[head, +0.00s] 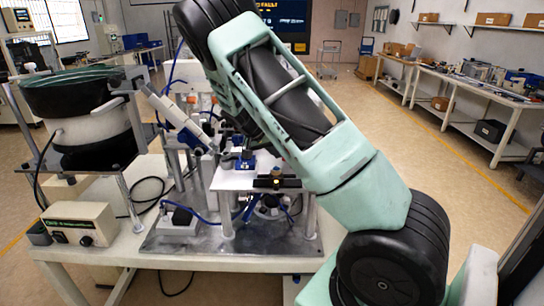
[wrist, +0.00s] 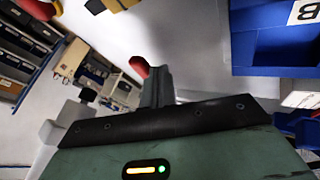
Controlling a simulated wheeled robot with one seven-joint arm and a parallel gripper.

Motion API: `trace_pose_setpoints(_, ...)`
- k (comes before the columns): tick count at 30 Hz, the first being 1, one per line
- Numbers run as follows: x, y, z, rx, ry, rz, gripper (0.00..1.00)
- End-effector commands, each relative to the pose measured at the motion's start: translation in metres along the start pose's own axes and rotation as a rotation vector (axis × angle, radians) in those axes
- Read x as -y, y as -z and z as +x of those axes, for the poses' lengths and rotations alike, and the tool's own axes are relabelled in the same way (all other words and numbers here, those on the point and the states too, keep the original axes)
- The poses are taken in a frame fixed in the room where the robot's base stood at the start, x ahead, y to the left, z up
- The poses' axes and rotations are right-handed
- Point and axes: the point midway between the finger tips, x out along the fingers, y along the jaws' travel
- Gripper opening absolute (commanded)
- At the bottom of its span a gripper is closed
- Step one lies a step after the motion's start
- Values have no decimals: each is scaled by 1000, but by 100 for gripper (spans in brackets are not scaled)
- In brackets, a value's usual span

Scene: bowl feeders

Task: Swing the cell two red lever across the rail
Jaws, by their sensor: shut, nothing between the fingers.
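My gripper (wrist: 157,74) shows in the wrist view with its fingers shut and nothing between them. A small red rounded part (wrist: 139,67) shows just left of the fingertips, partly hidden by them. It may be the red lever, but I cannot tell whether the fingers touch it. A second, blurred dark red shape (wrist: 38,9) is at the top left edge of the wrist view. I cannot tell which cell either belongs to. In the head view my arm covers the middle, and neither the gripper, the lever nor the rail can be made out.
In the head view a green bowl feeder (head: 68,92) stands at left above a controller box (head: 79,224). A fixture plate (head: 232,180) sits on the white table (head: 215,257). In the wrist view a blue bin (wrist: 270,62) is close at right.

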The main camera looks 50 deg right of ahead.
Motion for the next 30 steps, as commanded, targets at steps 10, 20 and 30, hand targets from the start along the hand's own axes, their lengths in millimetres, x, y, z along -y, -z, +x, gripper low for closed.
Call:
trace_pose_setpoints(10, -8, -3, 3, 1, -2, 2, 0)
trace_pose_setpoints(20, -10, -4, 3, 2, -3, 3, 0)
trace_pose_setpoints(30, -9, -2, 3, 2, -4, 4, 0)
